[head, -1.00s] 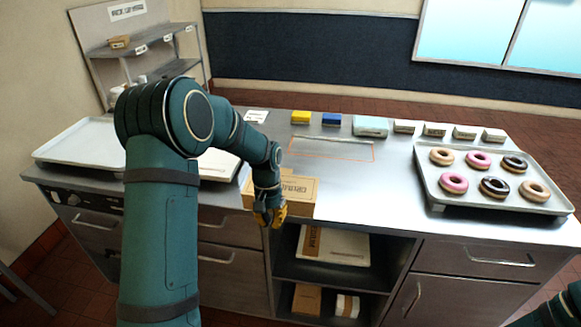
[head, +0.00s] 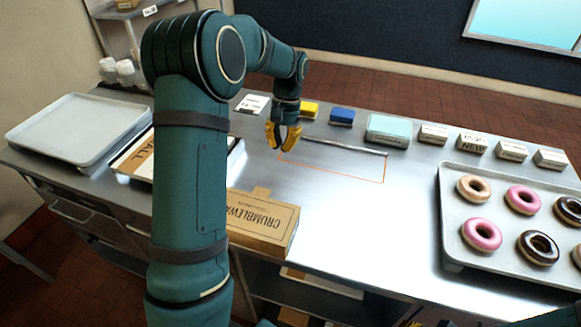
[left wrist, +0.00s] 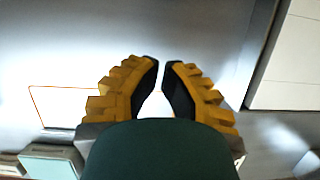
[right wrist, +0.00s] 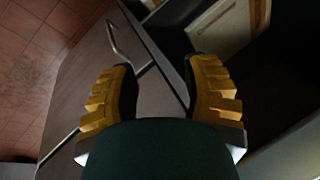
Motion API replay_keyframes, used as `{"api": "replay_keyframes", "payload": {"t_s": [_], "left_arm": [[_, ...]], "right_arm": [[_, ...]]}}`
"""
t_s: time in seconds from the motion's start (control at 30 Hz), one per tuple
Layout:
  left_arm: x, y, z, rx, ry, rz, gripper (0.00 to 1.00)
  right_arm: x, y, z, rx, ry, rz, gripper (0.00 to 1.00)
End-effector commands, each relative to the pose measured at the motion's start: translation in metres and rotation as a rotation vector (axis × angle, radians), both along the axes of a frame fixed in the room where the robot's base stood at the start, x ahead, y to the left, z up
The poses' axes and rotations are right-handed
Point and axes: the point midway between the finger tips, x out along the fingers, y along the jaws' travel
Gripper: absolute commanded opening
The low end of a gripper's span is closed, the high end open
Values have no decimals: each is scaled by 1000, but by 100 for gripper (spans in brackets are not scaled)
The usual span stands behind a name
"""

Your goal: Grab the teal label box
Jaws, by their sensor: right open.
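The teal label box (head: 388,130) lies flat in the row at the back of the steel counter, with a pale teal top. It also shows at the lower left of the left wrist view (left wrist: 50,163). My left gripper (head: 281,147) is above the counter, left of the teal box and apart from it, near the left end of the orange outline. Its fingertips (left wrist: 160,62) are close together with a narrow gap and nothing between them. My right gripper (right wrist: 160,75) is open and empty, low by the cabinet front.
A yellow box (head: 308,109) and a blue box (head: 342,116) stand left of the teal box; a white label box (head: 433,134) stands right. A donut tray (head: 450,215) is at right. A cardboard box (head: 262,222) lies at the front edge. The orange outline (head: 335,172) is empty.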

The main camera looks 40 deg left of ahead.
Motion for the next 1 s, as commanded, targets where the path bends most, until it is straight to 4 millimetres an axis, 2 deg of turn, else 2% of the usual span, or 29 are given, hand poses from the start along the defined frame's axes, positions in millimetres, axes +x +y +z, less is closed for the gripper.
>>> {"api": "replay_keyframes", "payload": {"t_s": [0.13, 0.27, 0.7, 1.0], "left_arm": [[-2, 1, -3, 1, 3, 2, 0], [-6, 0, -17, 0, 5, 2, 0], [-30, -6, -99, 1, 5, 1, 0], [-63, -14, -94, 1, 2, 1, 0]], "right_arm": [[-1, 0, -1, 0, 2, 1, 47], [-2, 0, -4, 0, 3, 2, 47], [-6, 1, -18, 3, 13, 10, 47], [-7, 1, -19, 4, 15, 11, 47]]}}
